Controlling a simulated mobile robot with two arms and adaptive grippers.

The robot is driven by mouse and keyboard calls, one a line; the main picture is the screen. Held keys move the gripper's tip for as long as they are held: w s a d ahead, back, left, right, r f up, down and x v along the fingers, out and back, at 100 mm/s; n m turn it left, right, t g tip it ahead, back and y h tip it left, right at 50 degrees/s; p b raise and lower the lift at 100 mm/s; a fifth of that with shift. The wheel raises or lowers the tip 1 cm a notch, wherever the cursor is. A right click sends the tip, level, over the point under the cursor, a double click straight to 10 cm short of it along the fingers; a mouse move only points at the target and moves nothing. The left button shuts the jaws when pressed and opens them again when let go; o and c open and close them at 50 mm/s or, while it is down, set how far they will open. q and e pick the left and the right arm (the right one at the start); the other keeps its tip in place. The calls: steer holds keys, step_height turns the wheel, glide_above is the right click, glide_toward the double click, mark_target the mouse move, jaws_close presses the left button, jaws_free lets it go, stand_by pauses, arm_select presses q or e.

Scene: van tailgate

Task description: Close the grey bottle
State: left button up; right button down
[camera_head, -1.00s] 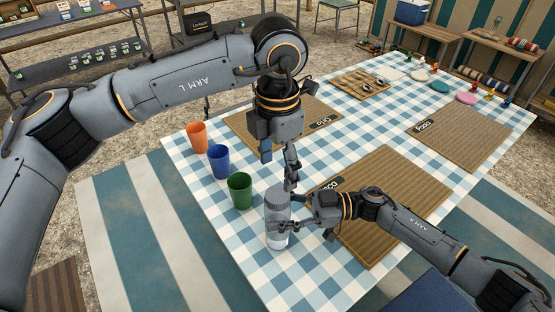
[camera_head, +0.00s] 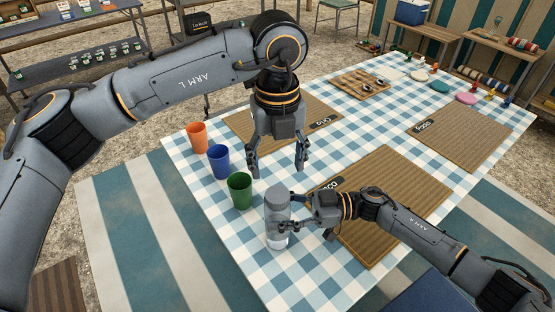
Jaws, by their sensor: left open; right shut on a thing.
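The grey bottle (camera_head: 277,203) stands upright near the table's front-left edge, with a grey top and a paler, see-through-looking lower part. I cannot tell whether its top is fully closed. My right gripper (camera_head: 284,228) reaches in from the right and is shut on the bottle's side, partly hiding it. My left gripper (camera_head: 279,170) points down, a little above and beyond the bottle's top in the picture. Its two fingers are spread wide with nothing between them.
Green (camera_head: 240,190), blue (camera_head: 219,161) and orange (camera_head: 197,137) cups stand in a row left of the bottle. Ribbed brown placemats (camera_head: 395,185) lie on the checked tablecloth (camera_head: 185,175). A wooden board (camera_head: 362,84) and coloured plates (camera_head: 466,98) lie farther back.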

mark_target(277, 194)
arm_select(q)
steer(key=shift+f, duration=0.1)
steer(key=shift+f, duration=3.95)
steer(key=shift+c, duration=0.4)
